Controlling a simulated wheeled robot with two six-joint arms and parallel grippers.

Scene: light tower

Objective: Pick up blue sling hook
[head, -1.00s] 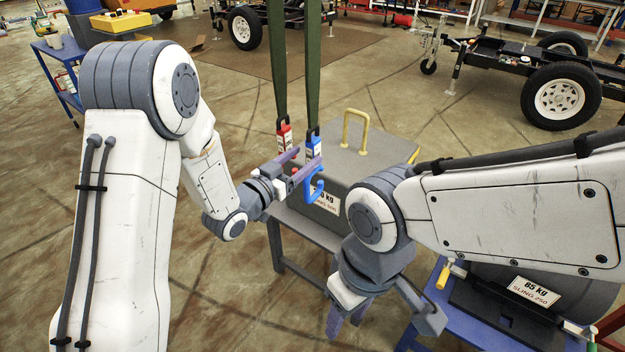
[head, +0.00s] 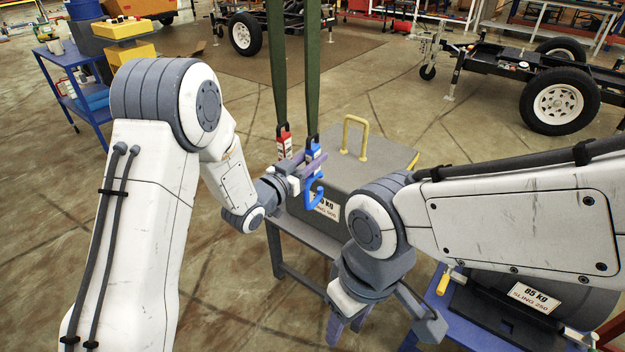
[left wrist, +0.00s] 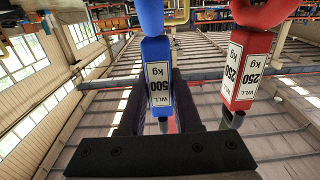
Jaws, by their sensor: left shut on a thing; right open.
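The blue sling hook (head: 314,186) hangs at the lower end of a green sling in the head view. My left gripper (head: 308,168) is shut on it. In the left wrist view the blue hook's block (left wrist: 158,80), labelled WLL 500 kg, sits between the two dark fingers (left wrist: 158,108). A red sling hook (head: 283,142) hangs beside it on the left in the head view; in the left wrist view it (left wrist: 245,65) is on the right, labelled 250 kg, outside the fingers. My right gripper (head: 385,330) is open and empty, low at the front.
A grey block (head: 375,150) with a yellow handle (head: 355,136) stands on a grey stand just behind the hooks. A dark cylinder labelled 85 kg (head: 533,297) rests on a blue stand at the lower right. Green slings (head: 277,65) hang from above. A blue cart (head: 75,95) is at the left.

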